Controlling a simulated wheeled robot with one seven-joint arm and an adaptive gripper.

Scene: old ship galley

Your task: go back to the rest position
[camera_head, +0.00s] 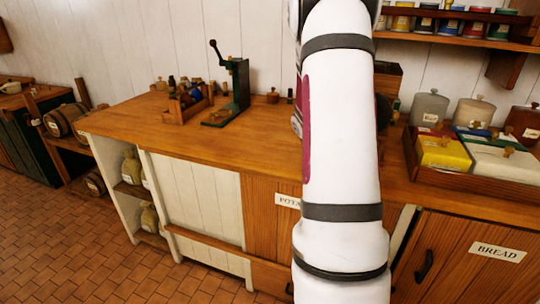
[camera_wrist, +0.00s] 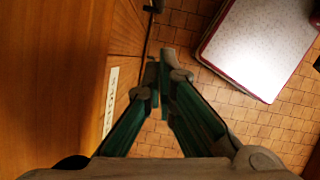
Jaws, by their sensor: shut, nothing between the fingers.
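My gripper (camera_wrist: 160,85) shows in the wrist view, with its green fingers together and nothing between them. It points down toward the tiled floor, beside a wooden cabinet front (camera_wrist: 125,60) on the left of that view. In the head view my white arm stands upright in the middle of the picture, in front of the counter, and my gripper does not show there.
The wooden counter (camera_head: 130,122) holds a green hand-cranked device (camera_head: 238,85), a bottle crate (camera_head: 185,103) and a box tray (camera_head: 480,182). Canisters (camera_head: 428,108) stand behind. A red-edged white surface (camera_wrist: 262,42) lies right in the wrist view. Tiled floor (camera_head: 60,240) is clear at left.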

